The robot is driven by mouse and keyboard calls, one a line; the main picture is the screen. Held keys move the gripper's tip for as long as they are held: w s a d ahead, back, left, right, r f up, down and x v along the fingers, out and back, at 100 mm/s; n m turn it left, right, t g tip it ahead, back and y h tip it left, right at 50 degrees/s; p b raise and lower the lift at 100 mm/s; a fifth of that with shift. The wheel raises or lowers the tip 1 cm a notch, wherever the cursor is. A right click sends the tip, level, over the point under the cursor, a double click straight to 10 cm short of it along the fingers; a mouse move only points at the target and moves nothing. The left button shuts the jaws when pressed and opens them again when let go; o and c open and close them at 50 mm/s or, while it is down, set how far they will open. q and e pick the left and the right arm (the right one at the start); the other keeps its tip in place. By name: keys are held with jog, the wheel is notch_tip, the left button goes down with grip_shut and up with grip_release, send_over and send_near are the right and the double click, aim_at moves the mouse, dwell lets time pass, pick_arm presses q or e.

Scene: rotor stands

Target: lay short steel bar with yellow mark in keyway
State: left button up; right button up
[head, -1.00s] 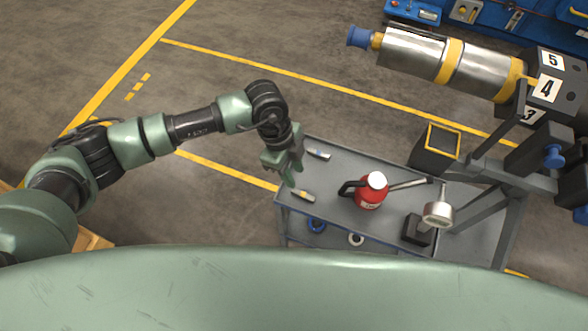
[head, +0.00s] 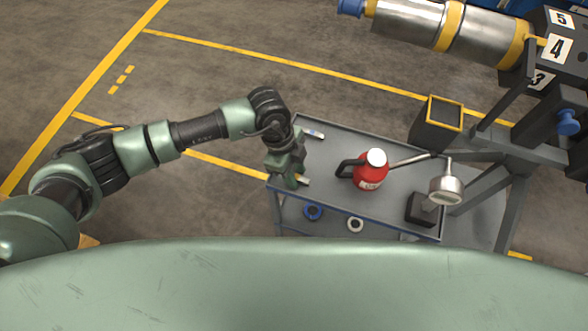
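My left gripper (head: 293,182) points down over the left end of the grey cart top, at the short steel bar (head: 304,181). Only the right end of this bar shows; the gripper hides the rest and its mark. I cannot tell whether the fingers are open or closed on it. A second steel bar with a blue mark (head: 313,134) lies further back on the cart. The rotor (head: 402,20), a steel cylinder with yellow bands and a blue shaft end (head: 350,6), is at the top right. I cannot make out a keyway. My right gripper is out of view.
The grey cart (head: 330,196) also carries a red oil can (head: 369,171) with a long spout and a round gauge (head: 446,190) on a dark base. Blue (head: 313,212) and white (head: 355,225) rings lie on its lower shelf. A dark, yellow-rimmed box (head: 438,122) stands behind the cart.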

pick_arm(q)
jog(key=shift+c, duration=0.3)
grip_shut()
jog(key=shift+s+d+p+v, duration=0.1)
jog(key=shift+d+p+v, duration=0.1)
jog(key=shift+p+v, duration=0.8)
jog(key=shift+s+d+p+v, duration=0.1)
jog(key=shift+d+p+v, duration=0.15)
jog(key=shift+p+v, duration=0.65)
jog(key=shift+s+d+p+v, duration=0.1)
jog(key=shift+d+p+v, duration=0.1)
jog(key=shift+p+v, duration=0.8)
jog(key=shift+r, duration=0.2)
